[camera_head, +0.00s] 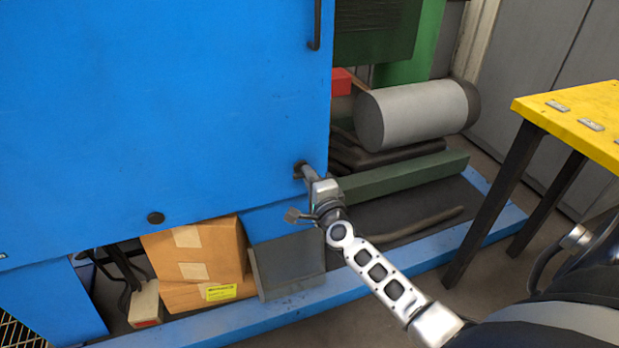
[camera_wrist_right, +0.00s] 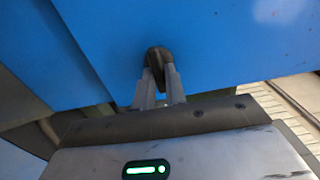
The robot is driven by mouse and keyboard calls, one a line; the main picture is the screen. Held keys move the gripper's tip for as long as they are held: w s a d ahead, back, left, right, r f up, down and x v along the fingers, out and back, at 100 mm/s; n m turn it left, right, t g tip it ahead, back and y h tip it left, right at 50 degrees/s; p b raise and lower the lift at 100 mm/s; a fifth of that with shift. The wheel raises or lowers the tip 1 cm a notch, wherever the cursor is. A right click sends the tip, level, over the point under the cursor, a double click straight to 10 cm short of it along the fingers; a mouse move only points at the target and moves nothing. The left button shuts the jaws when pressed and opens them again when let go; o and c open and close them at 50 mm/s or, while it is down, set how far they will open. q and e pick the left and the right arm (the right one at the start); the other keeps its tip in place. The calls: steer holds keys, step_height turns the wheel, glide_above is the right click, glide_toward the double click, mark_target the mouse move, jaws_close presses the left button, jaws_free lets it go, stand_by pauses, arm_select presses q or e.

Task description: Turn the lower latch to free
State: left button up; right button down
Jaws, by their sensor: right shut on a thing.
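The lower latch (camera_wrist_right: 157,62) is a small dark handle on the lower edge of the blue door (camera_head: 170,110). It stands roughly upright in the right wrist view, leaning slightly. In the head view it shows at the door's lower right corner (camera_head: 299,169), partly hidden by my gripper. My right gripper (camera_head: 309,174) is shut on the latch; its two fingers (camera_wrist_right: 160,84) sit on either side of it in the wrist view. My left gripper is not in view.
A dark bar handle (camera_head: 317,25) is higher on the door's right edge. A yellow table (camera_head: 575,112) stands at the right. A grey cylinder (camera_head: 412,114) lies behind the door's edge. A cardboard box (camera_head: 195,255) sits below the door, inside the blue base frame (camera_head: 270,322).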

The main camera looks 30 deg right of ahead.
steer(key=c, duration=1.4)
jaws_free()
steer(key=shift+c, duration=0.2)
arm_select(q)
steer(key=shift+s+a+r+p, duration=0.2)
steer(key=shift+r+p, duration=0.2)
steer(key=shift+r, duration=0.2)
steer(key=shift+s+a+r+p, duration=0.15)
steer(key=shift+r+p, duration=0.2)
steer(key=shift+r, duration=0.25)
arm_select(e)
steer(key=v, duration=1.6)
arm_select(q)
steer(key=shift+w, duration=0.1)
